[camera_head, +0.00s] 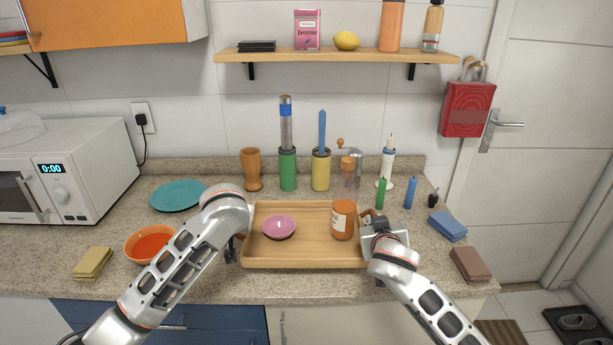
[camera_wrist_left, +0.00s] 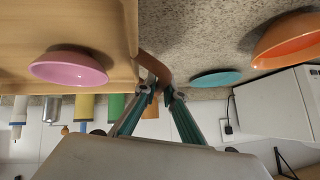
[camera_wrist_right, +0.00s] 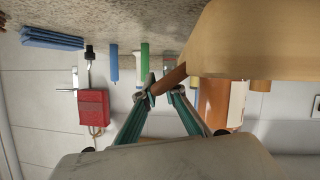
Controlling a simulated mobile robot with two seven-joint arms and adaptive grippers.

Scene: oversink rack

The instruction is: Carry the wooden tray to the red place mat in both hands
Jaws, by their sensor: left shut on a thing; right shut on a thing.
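The wooden tray (camera_head: 305,256) is at the front middle of the counter and looks level; I cannot tell whether it touches the counter. It carries a pink bowl (camera_head: 279,227) on its left and an orange-brown bottle (camera_head: 343,220) on its right. My left gripper (camera_wrist_left: 160,90) is shut on the tray's brown left handle (camera_wrist_left: 153,64). My right gripper (camera_wrist_right: 163,90) is shut on the right handle (camera_wrist_right: 170,79). In the head view, my wrists partly hide both handles. I see no red place mat in any view.
An orange bowl (camera_head: 149,244) and yellow cloth (camera_head: 93,263) lie left of the tray. Behind stand a wooden cup (camera_head: 252,170) and several holders. A shelf (camera_head: 335,57) hangs above.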

